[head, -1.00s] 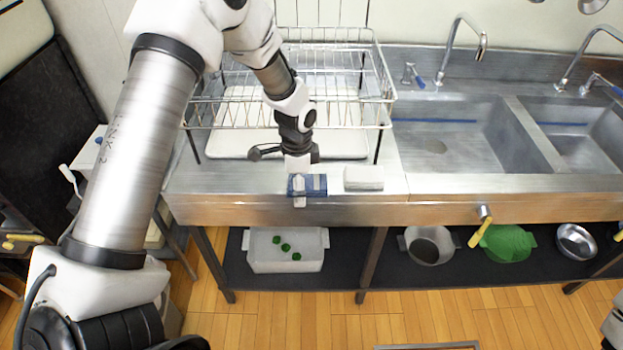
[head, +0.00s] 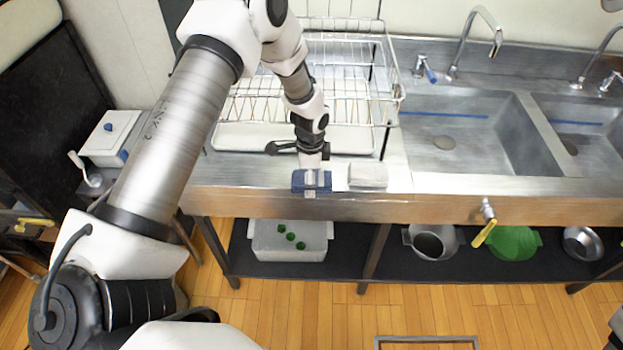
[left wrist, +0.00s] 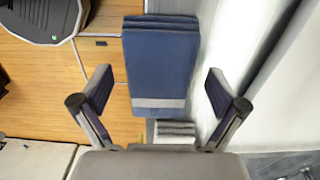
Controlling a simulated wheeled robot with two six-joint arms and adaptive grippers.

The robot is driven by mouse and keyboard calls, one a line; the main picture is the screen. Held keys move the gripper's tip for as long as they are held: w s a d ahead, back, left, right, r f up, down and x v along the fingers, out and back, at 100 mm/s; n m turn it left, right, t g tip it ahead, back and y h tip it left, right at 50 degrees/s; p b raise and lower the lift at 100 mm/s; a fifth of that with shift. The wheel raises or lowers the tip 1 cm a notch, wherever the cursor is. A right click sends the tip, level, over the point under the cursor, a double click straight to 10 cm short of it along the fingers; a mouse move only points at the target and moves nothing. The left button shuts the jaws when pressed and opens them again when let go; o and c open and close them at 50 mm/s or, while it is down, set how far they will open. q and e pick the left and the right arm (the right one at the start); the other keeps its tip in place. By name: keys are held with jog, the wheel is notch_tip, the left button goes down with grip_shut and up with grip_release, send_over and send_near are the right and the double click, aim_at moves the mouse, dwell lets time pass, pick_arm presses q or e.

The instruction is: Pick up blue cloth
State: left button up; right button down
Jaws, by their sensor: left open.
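The blue cloth (head: 325,181) is folded and lies at the front edge of the steel counter, left of a white folded cloth (head: 367,175). It has a light grey stripe. In the left wrist view the blue cloth (left wrist: 160,65) lies ahead of my left gripper (left wrist: 157,88), between the lines of its two spread fingers. My left gripper (head: 312,178) is at the blue cloth in the head view, and its tips partly cover it. The fingers are open and not closed on the cloth. My right gripper is not in view.
A wire dish rack (head: 345,75) with a white tray (head: 235,137) stands behind the cloths. Two sinks (head: 480,145) are to the right. The shelf (head: 375,265) below holds a white bin (head: 275,255), a pot (head: 432,245) and a green colander (head: 512,244).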

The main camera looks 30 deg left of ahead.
pick_arm(q)
jog(key=shift+d, duration=0.1)
jog(key=c, duration=1.3)
jog(key=shift+r, duration=0.1)
jog(key=shift+r+b, duration=0.4)
jog(key=shift+r, duration=0.1)
notch_tip(320, 180, up, 2)
jog(key=shift+r+b, duration=0.1)
jog(key=shift+b, duration=0.35)
jog(key=s+d+b, duration=0.2)
jog(key=s+d, duration=0.1)
jog(key=d, duration=0.4)
jog(key=s+d+r+b, duration=0.1)
jog(key=s+d+b, duration=0.1)
jog(key=s+d, duration=0.2)
jog(key=d, duration=0.3)
jog(key=shift+s+r, duration=0.3)
